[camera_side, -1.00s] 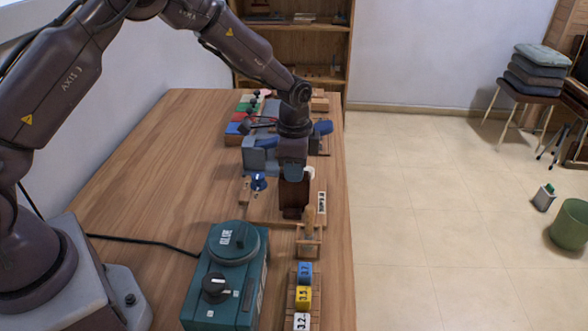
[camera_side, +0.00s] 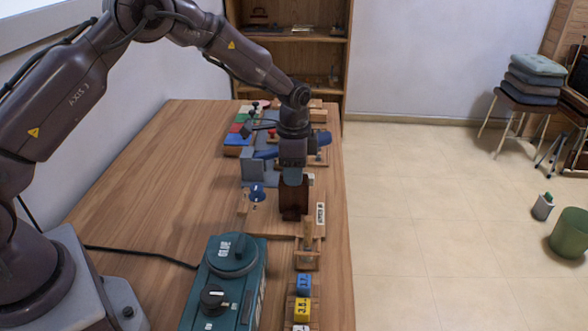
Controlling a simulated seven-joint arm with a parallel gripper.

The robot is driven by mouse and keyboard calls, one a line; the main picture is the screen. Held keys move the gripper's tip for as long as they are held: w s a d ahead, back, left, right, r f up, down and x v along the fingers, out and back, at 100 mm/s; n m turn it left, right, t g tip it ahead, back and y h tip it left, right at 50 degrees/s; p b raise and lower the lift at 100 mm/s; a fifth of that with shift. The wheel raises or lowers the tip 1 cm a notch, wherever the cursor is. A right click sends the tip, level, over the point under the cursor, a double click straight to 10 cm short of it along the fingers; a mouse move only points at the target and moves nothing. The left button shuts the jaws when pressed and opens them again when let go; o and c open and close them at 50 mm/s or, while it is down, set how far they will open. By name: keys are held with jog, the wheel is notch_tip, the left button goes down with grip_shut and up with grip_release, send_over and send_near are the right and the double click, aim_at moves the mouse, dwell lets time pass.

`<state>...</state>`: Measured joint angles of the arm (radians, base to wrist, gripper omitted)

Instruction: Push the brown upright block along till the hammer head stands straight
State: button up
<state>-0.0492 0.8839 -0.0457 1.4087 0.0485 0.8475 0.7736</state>
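The brown upright block (camera_side: 294,199) stands on a wooden board near the right side of the table. My gripper (camera_side: 293,178) points straight down at the top of the block. The fingertips are small and partly hidden, so I cannot tell whether they are open, shut or touching the block. I cannot make out the hammer head for certain; a small wooden piece (camera_side: 308,241) stands upright just in front of the block, in a low wooden frame.
A teal glue pot (camera_side: 237,290) stands at the front, with numbered blue and yellow blocks (camera_side: 303,308) to its right. A blue knob (camera_side: 257,193) is left of the block. Coloured pieces lie behind my gripper. The table's left side is clear.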

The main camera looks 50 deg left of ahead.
notch_tip(320, 180, up, 13)
dwell(0.4)
jog(key=shift+f, duration=0.1)
jog(key=s+r+n+t, duration=0.2)
jog(key=s+r+n, duration=0.2)
jog(key=s, duration=1.1)
jog(key=s+d+r+n+t, duration=0.1)
jog(key=s+r+n+t, duration=0.2)
jog(key=s, duration=1.1)
notch_tip(320, 180, up, 4)
jog(key=shift+s+r+n+t, duration=0.1)
jog(key=shift+s+n+t, duration=0.25)
jog(key=shift+n, duration=0.65)
